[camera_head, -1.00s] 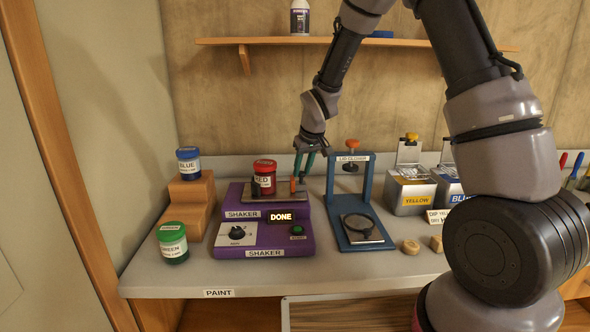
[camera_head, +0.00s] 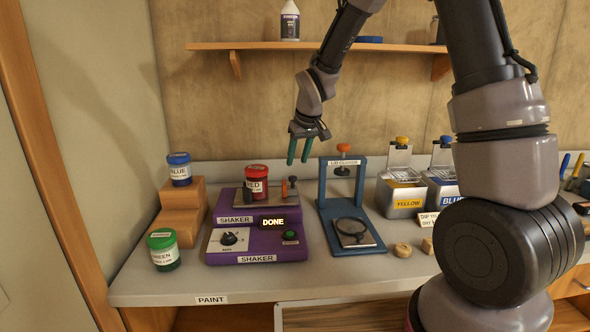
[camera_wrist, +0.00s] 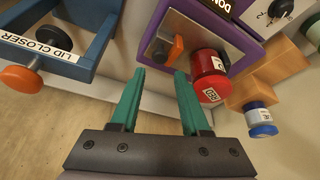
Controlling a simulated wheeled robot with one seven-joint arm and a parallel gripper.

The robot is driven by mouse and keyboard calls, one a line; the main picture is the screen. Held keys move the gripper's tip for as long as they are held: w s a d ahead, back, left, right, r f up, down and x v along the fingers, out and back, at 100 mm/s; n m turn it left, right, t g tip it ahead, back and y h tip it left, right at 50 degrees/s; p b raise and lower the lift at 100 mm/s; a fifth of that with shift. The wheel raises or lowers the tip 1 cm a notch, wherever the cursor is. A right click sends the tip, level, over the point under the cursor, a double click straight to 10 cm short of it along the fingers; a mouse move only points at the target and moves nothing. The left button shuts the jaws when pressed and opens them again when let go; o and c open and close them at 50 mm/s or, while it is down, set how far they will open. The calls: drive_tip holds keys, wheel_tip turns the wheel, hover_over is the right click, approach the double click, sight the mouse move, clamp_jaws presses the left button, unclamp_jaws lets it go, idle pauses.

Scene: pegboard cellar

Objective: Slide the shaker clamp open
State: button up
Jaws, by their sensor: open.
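The purple shaker (camera_head: 217,258) stands on the counter with its display lit "DONE". A red paint jar (camera_head: 256,187) stands upright on its metal plate (camera_head: 305,201). An upright orange clamp piece (camera_head: 284,189) is on the plate right of the jar, with a gap between them; a black knob (camera_head: 293,181) is beside it. The wrist view also shows the orange piece (camera_wrist: 176,50) apart from the red jar (camera_wrist: 211,90). My gripper (camera_head: 298,161) is open and empty, above and behind the plate's right end, touching nothing. Its green fingers (camera_wrist: 160,75) point towards the plate.
The blue lid closer (camera_head: 325,217) stands close on the shaker's right. A blue jar (camera_head: 180,169) sits on wooden steps (camera_head: 182,212) to the left, with a green jar (camera_head: 163,250) in front. Yellow (camera_head: 400,200) and blue tins stand right. A shelf (camera_head: 225,46) hangs above.

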drive_tip(key=shift+v, duration=2.05)
drive_tip(key=shift+d, duration=0.1)
drive_tip(key=s+d+r+m+t, duration=0.1)
drive_tip(key=s+d+r+m, duration=0.4)
drive_tip(key=s+d+r, duration=0.7)
drive_tip(key=s+d+r+m+t, duration=0.1)
drive_tip(key=s+d+r+m, duration=0.1)
drive_tip(key=s, duration=0.4)
drive_tip(key=s+d+r+m+t, duration=0.1)
drive_tip(key=s+d+r, duration=0.1)
drive_tip(key=s, duration=0.5)
drive_tip(key=shift+r+m, duration=0.4)
drive_tip(key=shift+r, duration=0.05)
